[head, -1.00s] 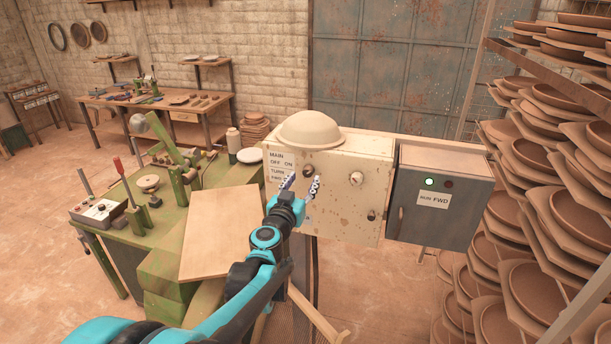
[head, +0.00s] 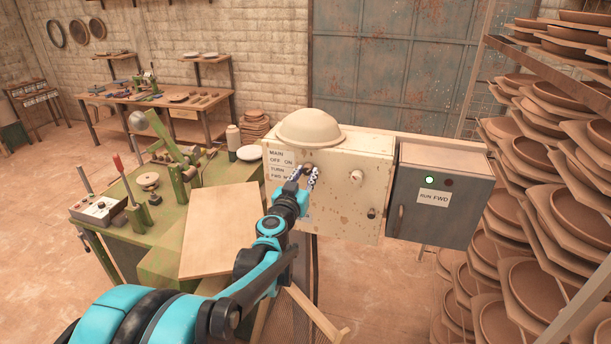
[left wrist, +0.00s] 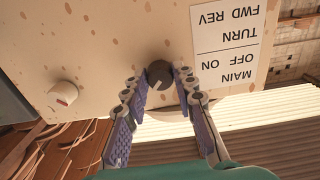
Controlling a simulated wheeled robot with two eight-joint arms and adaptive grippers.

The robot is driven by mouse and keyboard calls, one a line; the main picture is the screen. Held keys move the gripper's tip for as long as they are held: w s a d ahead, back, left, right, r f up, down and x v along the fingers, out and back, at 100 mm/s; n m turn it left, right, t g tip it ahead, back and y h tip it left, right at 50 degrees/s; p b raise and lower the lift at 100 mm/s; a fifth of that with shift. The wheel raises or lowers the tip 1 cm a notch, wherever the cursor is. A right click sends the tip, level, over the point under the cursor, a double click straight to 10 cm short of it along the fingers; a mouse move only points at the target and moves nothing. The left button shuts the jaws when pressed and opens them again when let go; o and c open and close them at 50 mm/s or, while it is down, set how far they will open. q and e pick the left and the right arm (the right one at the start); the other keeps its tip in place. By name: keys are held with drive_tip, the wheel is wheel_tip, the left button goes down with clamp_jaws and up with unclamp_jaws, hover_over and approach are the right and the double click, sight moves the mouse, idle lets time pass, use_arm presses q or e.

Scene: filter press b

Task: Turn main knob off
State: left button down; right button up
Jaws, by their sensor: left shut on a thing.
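The main knob (left wrist: 159,74) is a dark round knob on the front of a cream, rust-spotted control box (head: 350,210), beside a white label (left wrist: 232,38) reading MAIN, OFF ON, TURN, FWD REV. My left gripper (head: 305,174) is at the knob and shut on it. The left wrist view, which sees the box upside down, shows its two purple-padded fingers (left wrist: 161,88) on either side of the knob. The fingers partly cover the knob in the head view. The knob's exact angle cannot be told. My right gripper is not in view.
A lighter knob (head: 357,178) sits right of the main knob. A grey box (head: 440,215) carries a lit green lamp (head: 429,180) and a RUN FWD label (head: 434,197). A cream dome (head: 309,128) tops the control box. Racks of clay plates (head: 545,200) stand at right.

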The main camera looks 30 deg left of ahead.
use_arm(q)
drive_tip(key=shift+n, duration=0.3)
drive_tip(key=n+b, duration=0.1)
drive_tip(key=n, duration=0.2)
drive_tip(key=shift+n, duration=0.4)
drive_tip(key=n+b, duration=0.1)
drive_tip(key=n, duration=0.3)
drive_tip(key=shift+n, duration=0.3)
drive_tip(key=n+b, duration=0.1)
drive_tip(key=n, duration=0.3)
drive_tip(key=shift+d, duration=0.1)
drive_tip(key=n, duration=0.4)
drive_tip(key=shift+r+n+b, duration=0.1)
drive_tip(key=shift+n+b, duration=0.2)
drive_tip(key=shift+b, duration=0.05)
drive_tip(key=shift+n, duration=0.3)
drive_tip(key=c, duration=1.2)
unclamp_jaws()
